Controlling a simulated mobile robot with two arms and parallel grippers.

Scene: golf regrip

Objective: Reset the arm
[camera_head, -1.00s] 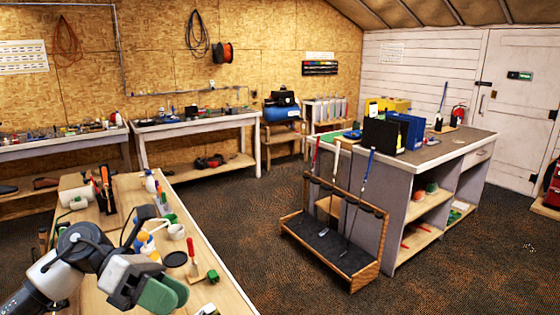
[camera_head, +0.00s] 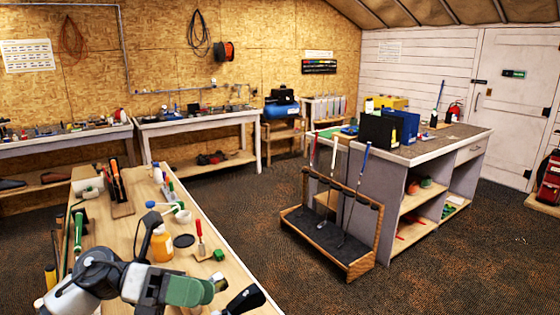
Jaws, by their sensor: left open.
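My left arm comes in from the lower left over the near wooden bench. Its gripper (camera_head: 200,290), with green finger pads, points right above the bench's near part. It is open, and I see nothing held between the fingers. The bench top under it is partly hidden by my arm. My right arm and gripper are not in view.
A club rack (camera_head: 330,240) stands on open floor beside a grey workbench (camera_head: 440,148).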

